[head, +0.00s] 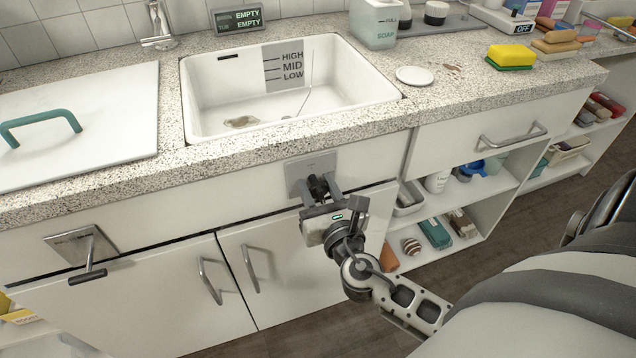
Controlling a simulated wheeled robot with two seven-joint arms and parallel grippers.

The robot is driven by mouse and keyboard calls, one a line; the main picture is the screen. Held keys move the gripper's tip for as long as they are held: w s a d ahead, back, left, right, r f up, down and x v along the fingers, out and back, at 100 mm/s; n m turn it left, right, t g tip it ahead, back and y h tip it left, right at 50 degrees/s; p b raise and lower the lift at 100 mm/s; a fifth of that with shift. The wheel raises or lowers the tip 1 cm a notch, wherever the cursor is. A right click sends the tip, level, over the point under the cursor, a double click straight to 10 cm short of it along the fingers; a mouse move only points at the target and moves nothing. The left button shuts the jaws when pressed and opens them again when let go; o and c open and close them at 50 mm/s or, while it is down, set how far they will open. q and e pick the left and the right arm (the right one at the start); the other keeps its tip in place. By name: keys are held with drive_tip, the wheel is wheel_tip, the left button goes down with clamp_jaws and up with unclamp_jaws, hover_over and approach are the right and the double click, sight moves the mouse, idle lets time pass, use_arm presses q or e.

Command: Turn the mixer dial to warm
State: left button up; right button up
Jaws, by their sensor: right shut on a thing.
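The mixer dial (317,185) is a small dark knob on a square metal plate (311,166) on the white front panel below the sink. My right gripper (320,193) reaches up to it from below and is shut on it, with a finger on each side. The fingers hide part of the dial, and the marking on the plate is too small to read, so its setting cannot be told. My left gripper is not in view.
The white sink (212,108) is set in the speckled counter (200,160). A lever on another plate (82,245) sticks out at the left. Cupboard handles (209,282) stand out below. A white lid with a green handle (40,124) lies on the left counter. Open shelves are at right.

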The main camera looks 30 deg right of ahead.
drive_tip(key=n+p, duration=0.2)
drive_tip(key=n, duration=0.1)
drive_tip(key=shift+r+n+p, duration=0.2)
drive_tip(key=shift+n+p, duration=0.1)
drive_tip(key=shift+p, duration=0.1)
drive_tip(key=n+p, duration=0.2)
drive_tip(key=shift+n, duration=0.4)
drive_tip(key=n+p, duration=0.2)
drive_tip(key=n, duration=0.1)
drive_tip(key=shift+n+p, duration=0.3)
drive_tip(key=shift+p, duration=0.1)
drive_tip(key=n+p, duration=0.3)
drive_tip(key=n, duration=0.2)
drive_tip(key=shift+f, duration=0.15)
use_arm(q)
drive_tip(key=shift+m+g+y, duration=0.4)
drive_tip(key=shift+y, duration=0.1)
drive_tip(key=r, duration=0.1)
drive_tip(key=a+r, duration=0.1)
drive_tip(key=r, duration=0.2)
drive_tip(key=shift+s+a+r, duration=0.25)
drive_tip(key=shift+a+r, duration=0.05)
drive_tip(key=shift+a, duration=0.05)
use_arm(e)
drive_tip(key=shift+n, duration=0.3)
use_arm(q)
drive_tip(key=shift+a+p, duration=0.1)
drive_tip(key=shift+p, duration=0.2)
use_arm(e)
drive_tip(key=shift+f, duration=0.1)
